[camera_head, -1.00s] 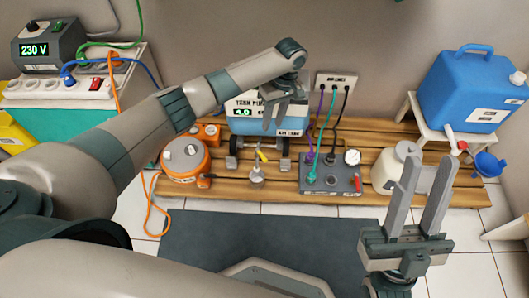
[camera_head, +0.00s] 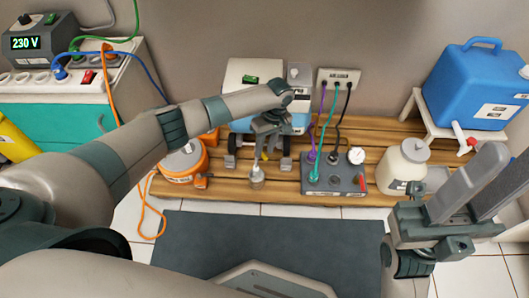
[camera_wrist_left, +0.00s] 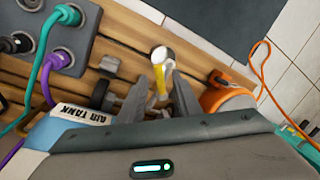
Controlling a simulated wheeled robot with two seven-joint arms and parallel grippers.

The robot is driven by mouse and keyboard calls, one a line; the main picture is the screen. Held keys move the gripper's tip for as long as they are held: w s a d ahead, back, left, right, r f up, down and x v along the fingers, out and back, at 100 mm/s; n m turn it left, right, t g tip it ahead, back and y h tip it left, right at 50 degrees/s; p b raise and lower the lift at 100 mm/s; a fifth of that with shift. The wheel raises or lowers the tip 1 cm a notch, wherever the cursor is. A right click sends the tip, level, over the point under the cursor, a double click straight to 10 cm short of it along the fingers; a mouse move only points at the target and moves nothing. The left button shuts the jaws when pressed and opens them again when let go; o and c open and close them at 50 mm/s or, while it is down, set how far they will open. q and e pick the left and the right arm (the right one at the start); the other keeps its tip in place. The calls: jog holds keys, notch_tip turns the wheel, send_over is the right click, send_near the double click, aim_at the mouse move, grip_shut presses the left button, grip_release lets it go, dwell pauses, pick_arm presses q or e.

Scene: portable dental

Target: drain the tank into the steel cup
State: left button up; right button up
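The blue and white air tank (camera_head: 299,122) stands on the wooden pallet, its front partly hidden by my left arm. Its label (camera_wrist_left: 80,116) shows in the left wrist view. A small steel cup (camera_head: 257,182) sits on the pallet in front of the tank; it also shows in the left wrist view (camera_wrist_left: 162,54). A yellow lever (camera_head: 264,156) is just above the cup. My left gripper (camera_head: 267,147) points down at the tank's front, open, with the yellow lever (camera_wrist_left: 160,88) between or just beyond its fingertips; contact is unclear. My right gripper (camera_head: 492,172) is open and empty at the right.
An orange round device (camera_head: 183,164) with a cord lies left of the cup. A grey box (camera_head: 333,181) with plugged hoses and a gauge is to the right, then a cream jar (camera_head: 402,160). A blue jerrycan (camera_head: 470,85) stands on a stool. The dark mat (camera_head: 270,240) is clear.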

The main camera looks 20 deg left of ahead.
pick_arm(q)
jog(key=shift+s+a+f, duration=0.1)
jog(key=shift+f, duration=0.55)
jog(key=shift+c, duration=0.4)
grip_shut()
jog(key=shift+r, duration=0.1)
jog(key=shift+r+p, duration=0.1)
jog(key=shift+p, duration=0.55)
